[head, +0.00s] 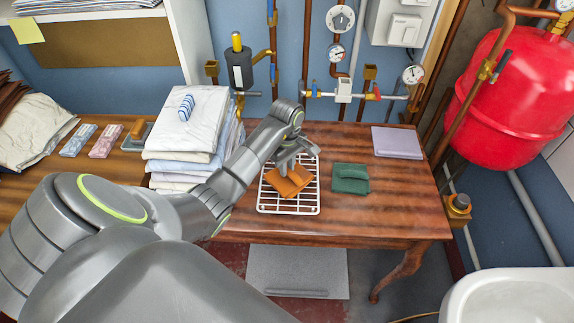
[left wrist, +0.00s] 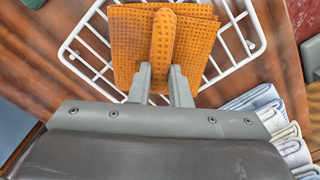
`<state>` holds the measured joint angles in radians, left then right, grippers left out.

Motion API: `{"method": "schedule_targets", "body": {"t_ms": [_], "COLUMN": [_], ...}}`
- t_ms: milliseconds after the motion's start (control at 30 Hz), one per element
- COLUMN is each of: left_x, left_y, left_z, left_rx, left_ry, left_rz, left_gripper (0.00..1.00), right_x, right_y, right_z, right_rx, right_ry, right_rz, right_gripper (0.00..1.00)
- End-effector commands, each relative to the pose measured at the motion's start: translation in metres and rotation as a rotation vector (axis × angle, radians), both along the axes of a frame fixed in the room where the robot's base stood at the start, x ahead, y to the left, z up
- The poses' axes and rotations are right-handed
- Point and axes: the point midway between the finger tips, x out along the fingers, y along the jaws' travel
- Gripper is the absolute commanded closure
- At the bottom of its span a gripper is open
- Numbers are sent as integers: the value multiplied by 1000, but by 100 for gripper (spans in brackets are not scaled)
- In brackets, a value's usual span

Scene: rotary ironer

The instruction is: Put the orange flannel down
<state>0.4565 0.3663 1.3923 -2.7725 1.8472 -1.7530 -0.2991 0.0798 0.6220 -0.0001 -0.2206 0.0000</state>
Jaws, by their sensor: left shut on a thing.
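The orange flannel (head: 291,186) is at the white wire rack (head: 268,204) on the wooden table. My left gripper (head: 288,168) is over the rack, shut on a raised fold of the flannel. In the left wrist view the orange flannel (left wrist: 192,45) shows its waffle weave, with the fold pinched between the two fingertips (left wrist: 161,75). The rack (left wrist: 82,45) shows behind and beside it. I cannot tell whether the flannel touches the rack's wires. My right gripper is not in view.
A folded green cloth (head: 350,178) lies right of the rack. A grey-lilac folded cloth (head: 397,142) lies at the back right. A tall stack of folded linen (head: 180,150) stands left. Pipes and gauges (head: 337,52) line the wall behind. The table's right front is clear.

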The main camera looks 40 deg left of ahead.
Motion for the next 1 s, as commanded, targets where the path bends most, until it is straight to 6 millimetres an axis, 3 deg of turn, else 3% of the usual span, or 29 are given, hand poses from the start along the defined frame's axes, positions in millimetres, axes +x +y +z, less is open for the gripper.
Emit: {"method": "schedule_targets", "body": {"t_ms": [367,400,567,1000], "left_x": [0,0,0,1], "left_y": [0,0,0,1], "left_z": [-6,-5,-4,6], "left_rx": [1,1,1,3], "left_ry": [-1,-1,-1,-6], "left_rz": [0,0,0,-1], "left_gripper": [100,80,61,61], "right_x": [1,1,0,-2], "right_y": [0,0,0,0], "right_z": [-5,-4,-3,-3], "right_rx": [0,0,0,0], "right_ry": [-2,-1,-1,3], "right_rz": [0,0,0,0], "right_gripper": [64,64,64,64]}}
